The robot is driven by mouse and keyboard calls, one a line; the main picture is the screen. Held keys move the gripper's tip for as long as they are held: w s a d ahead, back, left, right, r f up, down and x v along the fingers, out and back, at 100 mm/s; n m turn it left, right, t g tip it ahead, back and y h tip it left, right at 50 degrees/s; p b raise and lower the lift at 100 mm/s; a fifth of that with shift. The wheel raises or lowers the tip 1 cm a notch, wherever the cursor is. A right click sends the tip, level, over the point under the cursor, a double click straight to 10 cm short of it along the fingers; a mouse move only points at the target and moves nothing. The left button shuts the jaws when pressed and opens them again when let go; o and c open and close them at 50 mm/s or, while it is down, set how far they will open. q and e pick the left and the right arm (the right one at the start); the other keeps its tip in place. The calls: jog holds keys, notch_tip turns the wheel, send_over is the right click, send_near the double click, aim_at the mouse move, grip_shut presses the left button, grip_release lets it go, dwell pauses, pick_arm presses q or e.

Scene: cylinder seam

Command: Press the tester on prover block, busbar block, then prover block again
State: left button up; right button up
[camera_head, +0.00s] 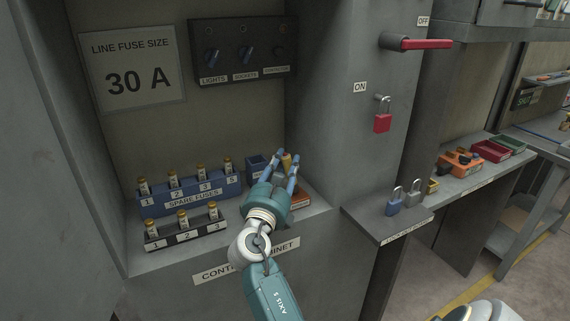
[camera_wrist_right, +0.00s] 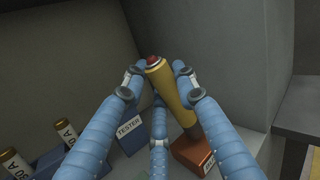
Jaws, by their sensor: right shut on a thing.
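My right gripper (camera_head: 279,172) is shut on the tester, a yellow cylinder (camera_head: 287,159) with a red tip. In the right wrist view the tester (camera_wrist_right: 172,95) stands between the blue fingers (camera_wrist_right: 157,88), slightly tilted, red end up. Its lower end is at an orange block (camera_wrist_right: 190,154), which fits the prover block; I cannot tell whether they touch. In the head view this block (camera_head: 301,200) is mostly behind the gripper. A black block (camera_head: 186,235) numbered 1 to 3, with brass-capped fuses, may be the busbar block. My left gripper is not in view.
The blue tester holder (camera_wrist_right: 131,133) stands beside the gripper. The blue spare-fuse rack (camera_head: 190,199) is to its left. The cabinet's side wall (camera_head: 335,130) is close on the right. A shelf (camera_head: 385,232) with padlocks lies further right.

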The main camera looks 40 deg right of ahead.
jog(key=shift+f, duration=0.55)
dwell(0.7)
notch_tip(320, 180, up, 7)
jog(key=p, duration=0.7)
jog(key=shift+r+p, duration=0.1)
jog(key=shift+p, duration=0.3)
jog(key=shift+a, duration=0.1)
dwell(0.8)
